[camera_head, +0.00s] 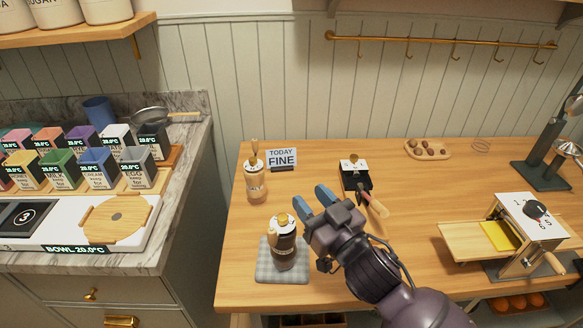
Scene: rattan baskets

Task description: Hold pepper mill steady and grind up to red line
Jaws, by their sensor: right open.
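A dark-bodied mill (285,252), which looks like the pepper mill, stands upright on a grey checked mat (268,272) at the table's front left. It has a pale top and a brass knob. My right gripper (314,201) is open and empty, its two blue fingertips just up and right of the mill's top; they look apart from it. A second mill-like jar (255,182) with pale contents and a wooden handle stands behind it. I cannot make out a red line on either. My left gripper is not in view.
A sign (282,157) reads "TODAY FINE". A small black hand-cranked box (355,178) stands behind my right gripper. A slicer-like machine (520,235) is at the right, and a tray of nuts (427,150) at the back.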

